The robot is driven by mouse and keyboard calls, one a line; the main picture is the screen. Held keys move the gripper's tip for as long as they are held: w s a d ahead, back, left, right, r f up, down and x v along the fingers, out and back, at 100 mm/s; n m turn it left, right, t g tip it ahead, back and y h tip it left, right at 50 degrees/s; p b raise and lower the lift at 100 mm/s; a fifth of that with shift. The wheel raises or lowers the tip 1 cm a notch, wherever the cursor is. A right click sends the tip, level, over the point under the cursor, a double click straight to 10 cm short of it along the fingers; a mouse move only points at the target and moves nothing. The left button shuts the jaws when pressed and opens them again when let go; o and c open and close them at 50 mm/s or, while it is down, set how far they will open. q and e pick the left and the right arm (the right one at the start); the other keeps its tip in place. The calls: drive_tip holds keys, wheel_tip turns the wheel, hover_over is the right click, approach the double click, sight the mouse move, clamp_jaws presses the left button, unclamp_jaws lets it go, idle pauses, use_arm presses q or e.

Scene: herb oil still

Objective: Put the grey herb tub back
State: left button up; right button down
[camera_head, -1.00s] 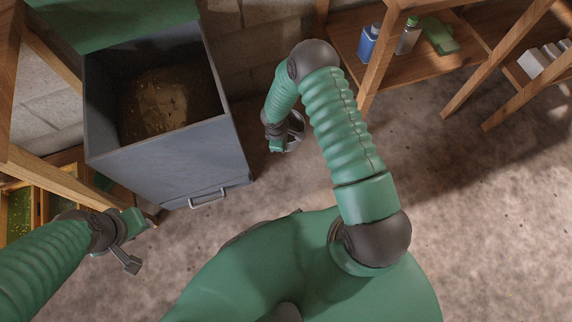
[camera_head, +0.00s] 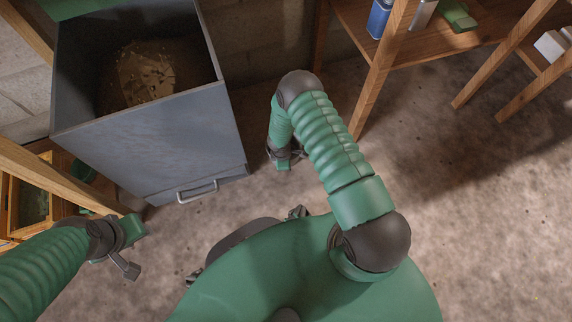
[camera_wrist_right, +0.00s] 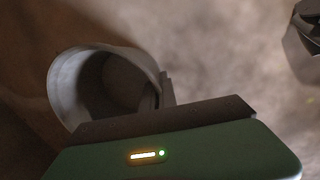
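The grey herb tub (camera_wrist_right: 60,85) shows in the right wrist view as a round, open-mouthed grey vessel with a dark inside. Its rim wall meets the dark finger plate of my right gripper (camera_wrist_right: 165,100), which appears shut on it. In the head view my right gripper (camera_head: 284,160) hangs low over the floor, right of the big bin, and the tub is mostly hidden there. My left gripper (camera_head: 130,250) is empty at the lower left, below the bin's front corner; its finger gap is unclear.
A large grey bin (camera_head: 165,145) with a front handle stands open at the upper left, brown dried matter (camera_head: 147,72) inside. A wooden shelf (camera_head: 440,48) with a blue bottle (camera_head: 379,18) is at the upper right. Wooden framing (camera_head: 60,178) is left. Floor on the right is clear.

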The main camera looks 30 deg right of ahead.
drive_tip(key=shift+d+f, duration=0.1)
drive_tip(key=shift+f, duration=0.05)
drive_tip(key=c, duration=1.7)
unclamp_jaws()
wheel_tip(320, 180, up, 29)
drive_tip(key=a+m+t+p, duration=0.1)
drive_tip(key=a+m+p, duration=0.2)
drive_tip(key=m+p, duration=0.3)
drive_tip(key=s+a+r+m, duration=0.1)
drive_tip(key=s+r+m, duration=0.1)
drive_tip(key=r, duration=0.3)
drive_tip(key=s+a+r+m+y, duration=0.1)
drive_tip(key=s+a+r, duration=0.1)
drive_tip(key=s+r, duration=0.3)
drive_tip(key=s+a+r+m+t+p, duration=0.1)
drive_tip(key=s+a+r+m, duration=0.1)
drive_tip(key=r, duration=0.4)
drive_tip(key=shift+s+a+m+y, duration=0.2)
drive_tip(key=shift+s+m+y, duration=0.15)
drive_tip(key=shift+s, duration=0.35)
